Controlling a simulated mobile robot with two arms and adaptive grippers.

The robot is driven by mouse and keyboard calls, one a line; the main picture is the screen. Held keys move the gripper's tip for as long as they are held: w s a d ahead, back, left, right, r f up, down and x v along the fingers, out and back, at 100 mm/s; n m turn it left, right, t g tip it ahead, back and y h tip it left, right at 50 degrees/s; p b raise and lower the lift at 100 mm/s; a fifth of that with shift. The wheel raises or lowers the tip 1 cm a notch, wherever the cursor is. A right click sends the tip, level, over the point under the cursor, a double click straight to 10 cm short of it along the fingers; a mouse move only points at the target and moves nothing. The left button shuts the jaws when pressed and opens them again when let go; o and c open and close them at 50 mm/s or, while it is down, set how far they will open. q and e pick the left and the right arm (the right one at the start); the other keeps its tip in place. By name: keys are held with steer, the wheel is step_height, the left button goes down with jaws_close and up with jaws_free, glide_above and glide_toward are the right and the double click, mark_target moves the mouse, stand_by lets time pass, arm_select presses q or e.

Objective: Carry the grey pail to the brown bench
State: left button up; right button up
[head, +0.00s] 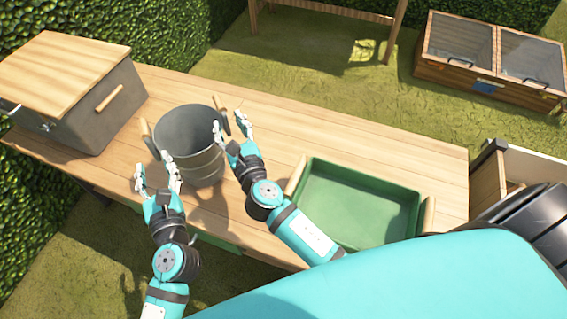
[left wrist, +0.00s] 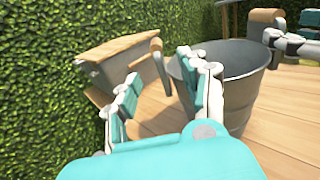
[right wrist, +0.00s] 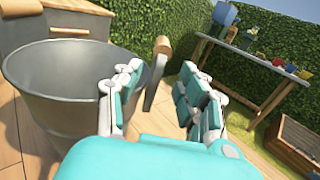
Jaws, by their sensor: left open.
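The grey pail (head: 188,165) stands upright on the wooden table, with a tan grip on each side of its rim. My left gripper (head: 157,172) is open at the pail's near left side. In the left wrist view the pail's left grip (left wrist: 156,58) shows between its fingers, apparently unheld. My right gripper (head: 230,125) is at the pail's right side. In the right wrist view its fingers are apart, with the right grip (right wrist: 157,72) showing between them. A brown wooden bench (head: 340,12) stands across the grass; the right wrist view shows pots on it.
The table (head: 350,130) also bears a grey box with a wooden lid (head: 85,90) at left and a green tray (head: 360,205) at right. A wooden cold frame (head: 490,65) stands on the grass. Hedges border the left and back.

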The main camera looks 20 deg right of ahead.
steer(key=s, duration=0.5)
steer(key=shift+s, duration=0.35)
